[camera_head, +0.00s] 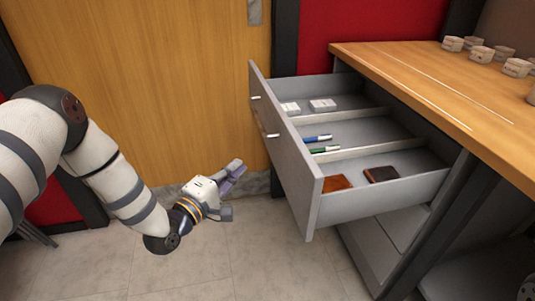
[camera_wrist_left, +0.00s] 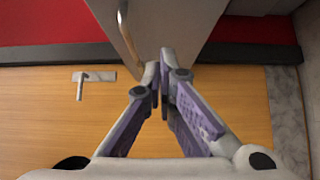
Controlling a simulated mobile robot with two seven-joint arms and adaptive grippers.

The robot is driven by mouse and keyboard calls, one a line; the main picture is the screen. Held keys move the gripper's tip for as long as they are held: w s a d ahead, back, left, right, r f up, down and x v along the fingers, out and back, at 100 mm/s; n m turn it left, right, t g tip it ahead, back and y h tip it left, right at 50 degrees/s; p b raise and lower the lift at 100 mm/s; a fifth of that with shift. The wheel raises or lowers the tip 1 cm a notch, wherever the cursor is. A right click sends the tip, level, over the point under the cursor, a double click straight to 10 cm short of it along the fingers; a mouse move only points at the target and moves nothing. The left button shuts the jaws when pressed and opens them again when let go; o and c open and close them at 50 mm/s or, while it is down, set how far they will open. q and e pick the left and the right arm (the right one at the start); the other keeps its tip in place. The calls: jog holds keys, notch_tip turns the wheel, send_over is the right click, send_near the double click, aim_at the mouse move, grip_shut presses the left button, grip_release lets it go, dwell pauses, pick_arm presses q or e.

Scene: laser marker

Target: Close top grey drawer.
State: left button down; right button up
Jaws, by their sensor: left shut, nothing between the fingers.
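The top grey drawer (camera_head: 333,206) is pulled far out from under the wooden counter in the head view. Its front panel (camera_head: 285,150) faces left toward my left arm and carries small metal handles (camera_head: 271,135). My left gripper (camera_head: 230,190) is left of the front panel and lower than its top edge, with a gap between them in the head view. In the left wrist view the fingers (camera_wrist_left: 163,82) meet at the tips and hold nothing. The grey panel (camera_wrist_left: 185,25) and a handle (camera_wrist_left: 124,28) show beyond them. My right gripper is not in view.
The drawer holds white boxes (camera_head: 322,104), pens (camera_head: 318,138), a brown wallet (camera_head: 336,183) and a dark one (camera_head: 382,174). Cups (camera_head: 480,54) stand on the counter (camera_head: 440,85). A wooden door (camera_head: 150,80) is behind. The floor (camera_head: 260,260) below the drawer is clear.

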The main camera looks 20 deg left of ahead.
pick_arm(q)
jog(key=shift+w+d+b, duration=0.1)
jog(key=shift+w+d, duration=0.7)
jog(key=shift+w, duration=0.6)
jog(key=shift+w+d+b, duration=0.1)
jog(key=shift+w+d, duration=0.65)
jog(key=shift+w, duration=0.7)
jog(key=shift+w+d+b, duration=0.1)
jog(key=shift+w+d, duration=0.7)
jog(key=shift+w, duration=0.6)
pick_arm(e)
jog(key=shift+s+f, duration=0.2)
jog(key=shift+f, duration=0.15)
pick_arm(q)
jog(key=shift+f, duration=0.1)
